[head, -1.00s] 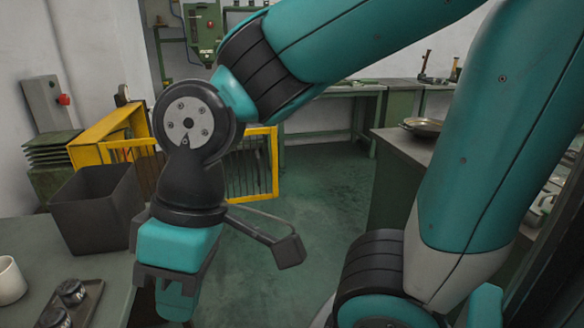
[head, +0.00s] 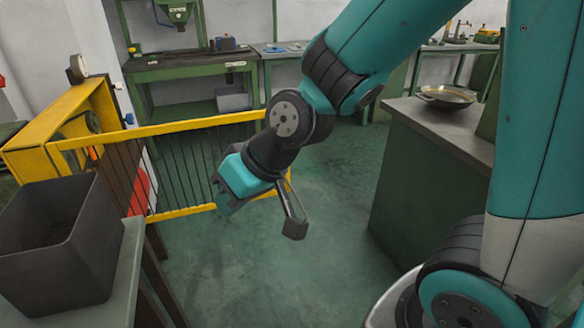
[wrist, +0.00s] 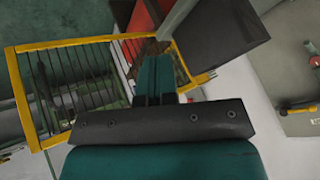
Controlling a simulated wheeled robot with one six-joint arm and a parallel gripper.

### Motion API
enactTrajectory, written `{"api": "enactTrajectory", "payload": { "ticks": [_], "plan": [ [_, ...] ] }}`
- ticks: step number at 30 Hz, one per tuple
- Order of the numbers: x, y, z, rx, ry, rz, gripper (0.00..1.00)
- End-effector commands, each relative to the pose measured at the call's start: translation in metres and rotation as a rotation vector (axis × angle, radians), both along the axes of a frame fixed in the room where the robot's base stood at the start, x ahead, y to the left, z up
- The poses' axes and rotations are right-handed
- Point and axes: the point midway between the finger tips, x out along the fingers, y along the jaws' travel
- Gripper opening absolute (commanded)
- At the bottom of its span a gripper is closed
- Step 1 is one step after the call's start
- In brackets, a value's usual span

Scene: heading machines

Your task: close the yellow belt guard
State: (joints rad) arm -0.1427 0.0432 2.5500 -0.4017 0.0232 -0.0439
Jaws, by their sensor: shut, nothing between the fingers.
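The yellow belt guard (head: 190,125) is a yellow frame with dark upright bars. It stands swung out to the right from a yellow housing (head: 40,150) at the left, so it is open. My gripper (head: 222,206) is shut and empty, pointing down-left in front of the guard's right half. It hides part of the bars and lower rail; I cannot tell whether it touches them. In the wrist view the guard (wrist: 80,41) lies to the left of the shut fingers (wrist: 155,85).
A dark bin (head: 55,250) stands on a table edge at the lower left. A grey-green cabinet with a metal bowl (head: 447,97) on top stands at the right. Green benches (head: 190,68) line the back. The green floor between guard and cabinet is clear.

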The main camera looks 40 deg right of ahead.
Motion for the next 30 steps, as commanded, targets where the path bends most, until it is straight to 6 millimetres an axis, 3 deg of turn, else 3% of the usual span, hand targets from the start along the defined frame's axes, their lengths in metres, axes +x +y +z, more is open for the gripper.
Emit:
{"api": "enactTrajectory", "payload": {
  "ticks": [1,6,10,15,18,24,30],
  "plan": [
    [0.023,-0.012,-0.024,0.013,-0.046,-0.08,0.0],
    [0.09,-0.065,-0.075,0.021,-0.294,-0.332,0.0],
    [0.116,-0.116,-0.111,-0.023,-0.494,-0.498,0.0],
    [0.118,-0.176,-0.144,-0.109,-0.748,-0.654,0.0],
    [0.109,-0.199,-0.156,-0.16,-0.866,-0.709,0.0],
    [0.094,-0.221,-0.163,-0.221,-1.004,-0.758,0.0],
    [0.096,-0.226,-0.166,-0.232,-1.034,-0.766,0.0]
  ]
}}
